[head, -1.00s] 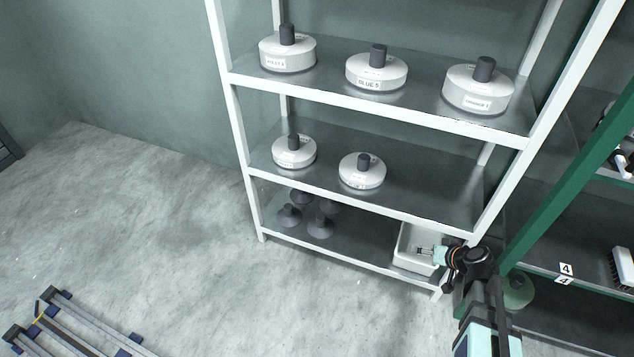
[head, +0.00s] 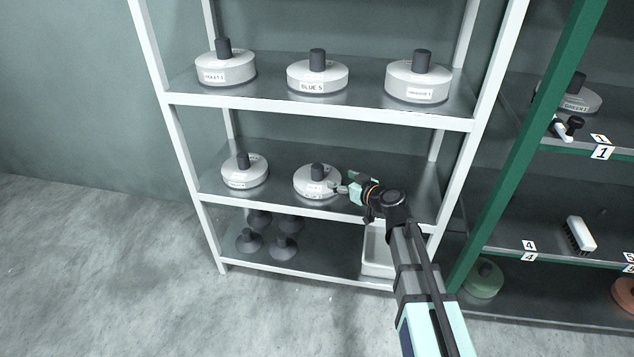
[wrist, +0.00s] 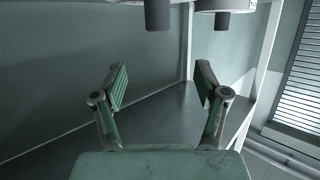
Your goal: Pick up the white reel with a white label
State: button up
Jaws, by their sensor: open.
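Several white reels with dark knobs and white labels stand on a rack. On the middle shelf are a left white reel (head: 243,176) and a right white reel (head: 312,187), with labels too small to read surely. On the top shelf are a left reel (head: 226,74), a reel labelled BLUE 5 (head: 317,80) and a right reel (head: 416,88). My gripper (head: 341,188) is at the right side of the right middle-shelf reel; I cannot tell whether they touch. In the wrist view my gripper (wrist: 160,84) is open and empty. Two dark knobs (wrist: 158,14) hang from the top edge there.
The rack's white front rails and posts (head: 478,75) surround the shelves. The bottom shelf holds dark cone-shaped pieces (head: 284,246) and a white bin (head: 377,262). A green-framed rack (head: 520,140) with a brush (head: 580,235) and coloured reels stands at right. The floor at left is clear.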

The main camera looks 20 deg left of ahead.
aim_at(319, 167)
jog(key=x, duration=1)
jog(key=shift+x, duration=2.5)
jog(key=shift+w+d, duration=0.1)
jog(key=shift+c, duration=0.3)
grip_shut()
